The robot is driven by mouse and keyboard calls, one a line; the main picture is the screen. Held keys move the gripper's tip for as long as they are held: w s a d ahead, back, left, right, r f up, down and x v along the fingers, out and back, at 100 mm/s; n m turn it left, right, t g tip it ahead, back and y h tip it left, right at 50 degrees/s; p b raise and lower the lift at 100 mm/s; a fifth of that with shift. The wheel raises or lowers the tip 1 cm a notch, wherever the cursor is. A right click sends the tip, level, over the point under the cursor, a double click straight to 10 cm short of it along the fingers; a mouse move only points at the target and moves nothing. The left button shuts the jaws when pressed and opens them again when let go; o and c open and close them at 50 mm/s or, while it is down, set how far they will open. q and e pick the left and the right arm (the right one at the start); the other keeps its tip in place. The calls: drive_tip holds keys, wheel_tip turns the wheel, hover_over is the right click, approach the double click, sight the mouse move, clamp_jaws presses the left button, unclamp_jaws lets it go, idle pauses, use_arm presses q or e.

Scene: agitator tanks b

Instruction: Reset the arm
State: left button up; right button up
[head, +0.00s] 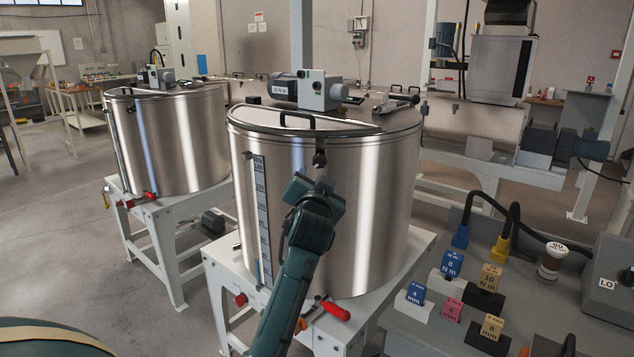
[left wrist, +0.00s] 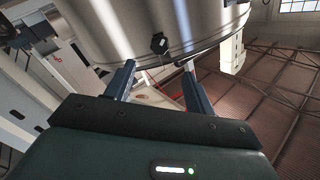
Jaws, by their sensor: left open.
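My left arm reaches up in the head view to the front of the near steel tank (head: 375,200). The left gripper (head: 322,180) is just below a small dark fitting (head: 320,157) under the tank's rim. Its fingertips are hard to make out there. In the left wrist view the left gripper (left wrist: 156,72) has its two fingers apart with nothing held between them. A dark hexagonal knob (left wrist: 158,44) on the tank wall (left wrist: 110,25) shows just beyond the gap. I do not see my right gripper.
The tank's lid (head: 290,119) has a black handle and a motor unit (head: 318,90). A red-handled valve (head: 335,310) sits low at the tank stand (head: 400,270). A second tank (head: 180,140) stands left. A grey bench (head: 405,330) with labelled blocks is at right.

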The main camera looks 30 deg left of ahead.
use_arm(q)
drive_tip(key=shift+s+d, duration=0.1)
drive_tip(key=shift+s, duration=0.1)
idle(0.5)
drive_tip(key=s+d+f+m+g+h, duration=0.15)
drive_tip(key=s+d+f+h, duration=0.35)
drive_tip(key=f, duration=0.6)
drive_tip(key=s+d+f+m+h, duration=0.25)
drive_tip(key=d+f, duration=0.35)
drive_tip(key=f, duration=0.6)
drive_tip(key=s+d+f+g+h, duration=0.1)
drive_tip(key=s+d+f, duration=0.3)
drive_tip(key=s, duration=0.3)
drive_tip(key=s+d+f+g+h, duration=0.1)
drive_tip(key=s+d+f, duration=0.3)
drive_tip(key=s, duration=0.4)
drive_tip(key=s+d+f+n+g+h, duration=0.1)
drive_tip(key=s+d+f+h, duration=0.2)
drive_tip(key=s+f, duration=0.3)
drive_tip(key=shift+s+d+g, duration=0.35)
drive_tip(key=shift+s+d, duration=0.35)
drive_tip(key=shift+s, duration=0.1)
drive_tip(key=shift+a, duration=0.1)
